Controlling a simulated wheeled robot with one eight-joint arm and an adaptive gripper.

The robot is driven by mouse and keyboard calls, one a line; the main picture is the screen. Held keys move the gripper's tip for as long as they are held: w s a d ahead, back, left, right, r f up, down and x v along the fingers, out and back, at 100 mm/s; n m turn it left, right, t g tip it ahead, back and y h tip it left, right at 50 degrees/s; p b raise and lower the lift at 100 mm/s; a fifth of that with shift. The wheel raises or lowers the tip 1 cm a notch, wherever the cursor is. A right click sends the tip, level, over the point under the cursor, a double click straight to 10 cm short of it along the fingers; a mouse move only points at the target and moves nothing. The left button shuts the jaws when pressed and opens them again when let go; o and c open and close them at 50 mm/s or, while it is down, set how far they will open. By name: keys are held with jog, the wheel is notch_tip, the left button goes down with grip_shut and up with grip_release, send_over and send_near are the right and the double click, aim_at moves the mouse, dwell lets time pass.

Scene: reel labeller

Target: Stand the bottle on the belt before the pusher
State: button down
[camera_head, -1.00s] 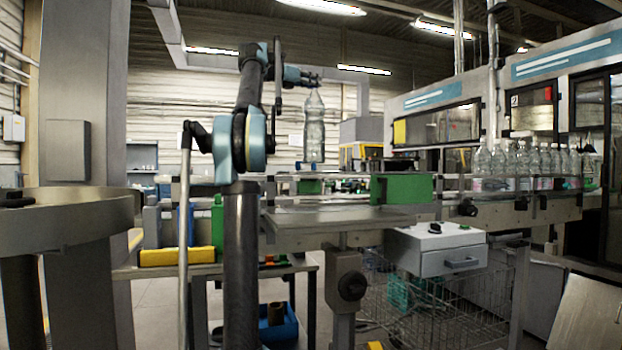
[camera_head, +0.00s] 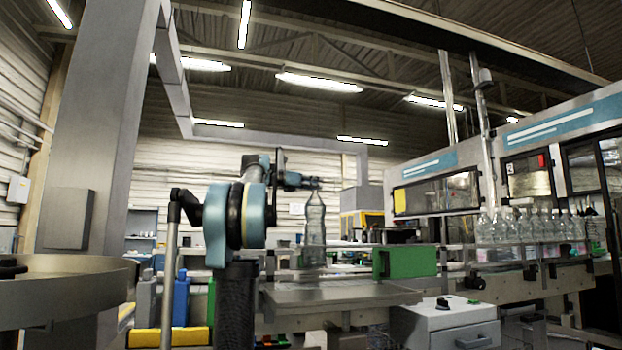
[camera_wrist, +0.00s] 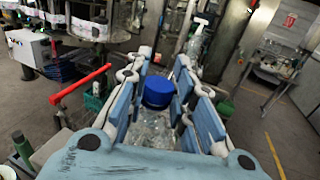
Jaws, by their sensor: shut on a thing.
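A clear bottle (camera_head: 314,228) hangs upright from my gripper (camera_head: 301,183) in the head view. Its base is low, close to the level of the belt (camera_head: 340,294); I cannot tell whether it touches. In the wrist view its blue cap (camera_wrist: 158,91) and clear body (camera_wrist: 150,130) sit between the two blue fingers of my gripper (camera_wrist: 160,88), which is shut on it. The green pusher block (camera_head: 408,262) stands just to the right of the bottle in the head view.
Several clear bottles (camera_head: 520,228) stand in a row on the line at the right, beside the large machine (camera_head: 440,190). A grey box (camera_head: 448,325) sits below the belt. A round metal table (camera_head: 70,285) is at the left.

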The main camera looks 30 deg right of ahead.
aim_at(314, 200)
jog(key=shift+f, duration=3.35)
jog(key=c, duration=1.4)
grip_release()
jog(key=shift+f, duration=0.1)
jog(key=shift+o, duration=0.2)
jog(key=a, duration=1.2)
jog(key=shift+s, duration=0.45)
